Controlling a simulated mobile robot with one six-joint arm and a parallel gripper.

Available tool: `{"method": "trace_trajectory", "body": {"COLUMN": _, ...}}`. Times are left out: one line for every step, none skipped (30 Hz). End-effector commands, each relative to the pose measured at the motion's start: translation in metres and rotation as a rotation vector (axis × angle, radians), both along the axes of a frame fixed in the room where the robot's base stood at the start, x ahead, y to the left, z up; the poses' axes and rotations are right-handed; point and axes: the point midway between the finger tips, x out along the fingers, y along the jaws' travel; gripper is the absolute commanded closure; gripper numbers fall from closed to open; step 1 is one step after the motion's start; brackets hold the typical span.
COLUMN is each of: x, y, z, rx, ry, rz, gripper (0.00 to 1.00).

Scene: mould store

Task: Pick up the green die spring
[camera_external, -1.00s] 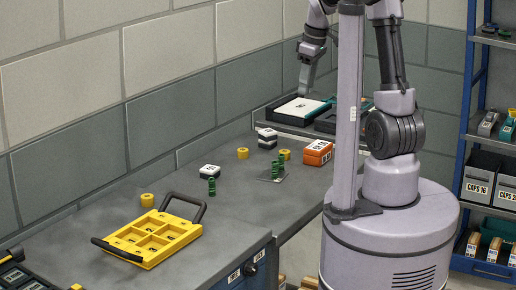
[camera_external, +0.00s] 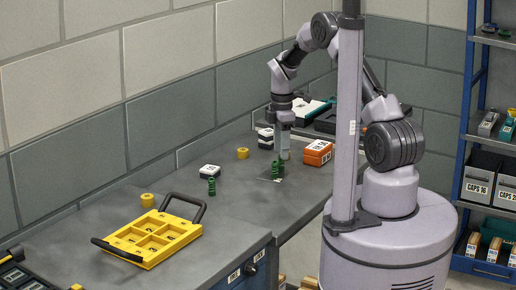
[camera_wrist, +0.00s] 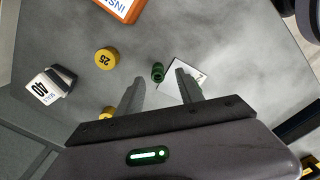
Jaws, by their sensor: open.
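A green die spring (camera_external: 275,171) stands on the bench by a small pale card, just below my gripper (camera_external: 284,152) in the external view. In the wrist view one green spring (camera_wrist: 157,72) shows end-on between the spread fingertips of my gripper (camera_wrist: 158,78), nearer the left finger. The fingers are apart with nothing held. The pale card (camera_wrist: 173,90) lies partly behind the right finger.
A yellow round piece marked 25 (camera_wrist: 106,60), a black-and-white block marked 40 (camera_wrist: 45,88) and an orange box (camera_external: 318,150) stand nearby. A yellow tray (camera_external: 128,236) with a dark handle lies front left. The bench between tray and springs is mostly clear.

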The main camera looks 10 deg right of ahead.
Motion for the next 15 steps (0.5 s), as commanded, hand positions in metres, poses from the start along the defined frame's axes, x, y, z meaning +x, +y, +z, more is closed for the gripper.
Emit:
{"method": "trace_trajectory", "body": {"x": 0.001, "y": -0.001, "z": -0.014, "rx": 0.0, "ry": 0.003, "rz": -0.001, "gripper": 0.56}}
{"method": "trace_trajectory", "body": {"x": 0.002, "y": -0.001, "z": -0.021, "rx": 0.0, "ry": 0.003, "rz": -0.001, "gripper": 0.56}}
{"method": "trace_trajectory", "body": {"x": 0.003, "y": -0.002, "z": -0.03, "rx": 0.0, "ry": 0.004, "rz": -0.001, "gripper": 0.56}}
{"method": "trace_trajectory", "body": {"x": 0.003, "y": -0.002, "z": -0.036, "rx": 0.0, "ry": 0.004, "rz": -0.001, "gripper": 0.56}}
{"method": "trace_trajectory", "body": {"x": 0.003, "y": -0.001, "z": -0.04, "rx": 0.0, "ry": 0.003, "rz": 0.0, "gripper": 0.56}}
{"method": "trace_trajectory", "body": {"x": 0.003, "y": -0.001, "z": -0.043, "rx": 0.0, "ry": 0.002, "rz": 0.0, "gripper": 0.56}}
{"method": "trace_trajectory", "body": {"x": 0.003, "y": -0.001, "z": -0.043, "rx": 0.0, "ry": 0.002, "rz": 0.0, "gripper": 0.56}}
{"method": "trace_trajectory", "body": {"x": 0.003, "y": -0.001, "z": -0.042, "rx": 0.0, "ry": 0.001, "rz": 0.0, "gripper": 0.56}}
{"method": "trace_trajectory", "body": {"x": 0.003, "y": -0.001, "z": -0.041, "rx": 0.0, "ry": 0.001, "rz": 0.0, "gripper": 0.56}}
{"method": "trace_trajectory", "body": {"x": 0.003, "y": -0.001, "z": -0.041, "rx": 0.0, "ry": 0.001, "rz": 0.0, "gripper": 0.56}}
{"method": "trace_trajectory", "body": {"x": 0.003, "y": -0.001, "z": -0.041, "rx": 0.0, "ry": 0.001, "rz": 0.0, "gripper": 0.56}}
{"method": "trace_trajectory", "body": {"x": 0.003, "y": -0.001, "z": -0.04, "rx": 0.0, "ry": 0.001, "rz": 0.0, "gripper": 0.6}}
{"method": "trace_trajectory", "body": {"x": 0.003, "y": -0.001, "z": -0.04, "rx": 0.0, "ry": 0.001, "rz": 0.0, "gripper": 0.66}}
{"method": "trace_trajectory", "body": {"x": 0.003, "y": -0.001, "z": -0.04, "rx": 0.0, "ry": 0.001, "rz": 0.0, "gripper": 0.72}}
{"method": "trace_trajectory", "body": {"x": 0.003, "y": -0.001, "z": -0.04, "rx": 0.0, "ry": 0.001, "rz": 0.0, "gripper": 0.8}}
